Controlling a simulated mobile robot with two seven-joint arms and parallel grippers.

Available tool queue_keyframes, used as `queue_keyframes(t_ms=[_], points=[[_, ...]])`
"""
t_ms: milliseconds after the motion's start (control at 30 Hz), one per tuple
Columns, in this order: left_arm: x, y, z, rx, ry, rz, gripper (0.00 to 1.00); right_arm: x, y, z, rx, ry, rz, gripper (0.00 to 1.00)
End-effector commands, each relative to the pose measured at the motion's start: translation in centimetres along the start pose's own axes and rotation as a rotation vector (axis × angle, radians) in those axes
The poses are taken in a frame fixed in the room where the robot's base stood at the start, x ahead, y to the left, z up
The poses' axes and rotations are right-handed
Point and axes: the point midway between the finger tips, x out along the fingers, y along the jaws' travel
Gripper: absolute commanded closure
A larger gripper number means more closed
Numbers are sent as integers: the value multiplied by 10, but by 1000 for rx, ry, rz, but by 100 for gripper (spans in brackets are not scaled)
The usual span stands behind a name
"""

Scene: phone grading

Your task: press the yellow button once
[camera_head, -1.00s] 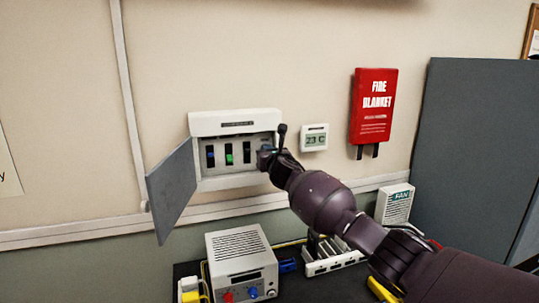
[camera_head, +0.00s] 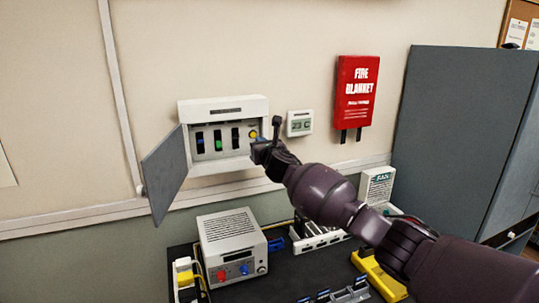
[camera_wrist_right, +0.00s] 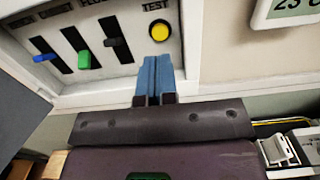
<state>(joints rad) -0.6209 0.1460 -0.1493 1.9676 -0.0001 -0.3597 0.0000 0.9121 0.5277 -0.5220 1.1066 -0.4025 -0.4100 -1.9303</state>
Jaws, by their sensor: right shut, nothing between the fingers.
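The yellow button (camera_head: 253,135) is at the right end of an open white wall panel (camera_head: 222,106). In the right wrist view the round yellow button (camera_wrist_right: 159,32) sits below the word TEST. My right gripper (camera_head: 257,150) is in front of the panel's lower right edge, just below the button. In the right wrist view its blue fingertips (camera_wrist_right: 158,62) are together and empty, pointing at the panel below the button. A gap seems to lie between them and the button; contact is not visible. My left gripper is not in view.
Blue, green and black switches (camera_head: 218,140) stand left of the button. The panel's grey door (camera_head: 164,174) hangs open to the left. A thermostat (camera_head: 299,123) and a red fire blanket (camera_head: 356,92) are on the wall. A power supply (camera_head: 232,246) stands on the bench below.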

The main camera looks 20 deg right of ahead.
Motion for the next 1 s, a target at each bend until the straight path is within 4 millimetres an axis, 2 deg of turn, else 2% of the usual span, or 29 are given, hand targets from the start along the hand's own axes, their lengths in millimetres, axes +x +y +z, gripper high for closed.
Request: queue_keyframes(t_ms=[200,600,800,1000], points=[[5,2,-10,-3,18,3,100,-25,0,-1,-1,1,0,100],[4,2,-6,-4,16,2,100,-68,0,-2,0,1,1,100],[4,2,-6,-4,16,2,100,-78,1,-2,0,3,1,100],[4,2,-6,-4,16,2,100,-79,1,-2,1,2,1,100]])
